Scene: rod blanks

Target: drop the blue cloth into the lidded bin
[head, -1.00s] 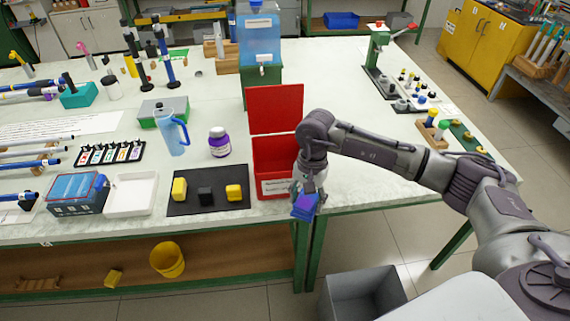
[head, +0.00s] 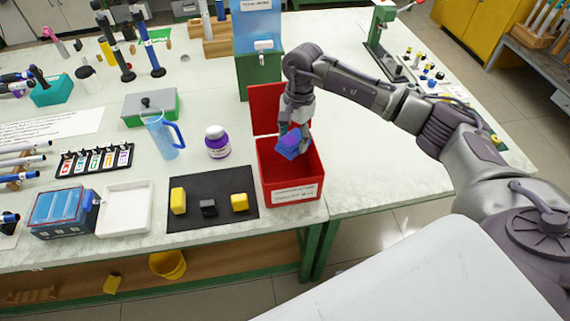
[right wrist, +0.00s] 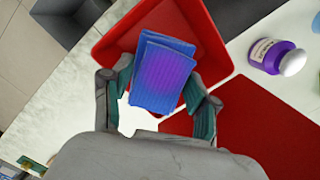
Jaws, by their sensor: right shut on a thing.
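The blue cloth (head: 291,143), folded with a purple patch, is held in my right gripper (head: 292,128) over the open red bin (head: 293,193). In the right wrist view the cloth (right wrist: 163,75) sits between the two fingers (right wrist: 160,100), with the red bin's wall (right wrist: 110,42) around and beyond it. The bin's red lid (head: 266,104) stands raised at its back, partly hidden by my right arm. The cloth's exact height over the bin floor is hard to tell. My left gripper is not in view.
A black mat (head: 212,216) with yellow and dark blocks lies left of the bin. A purple-labelled jar (head: 217,143) stands behind the mat. A water dispenser (head: 258,75) is behind the lid. The tabletop right of the bin is clear.

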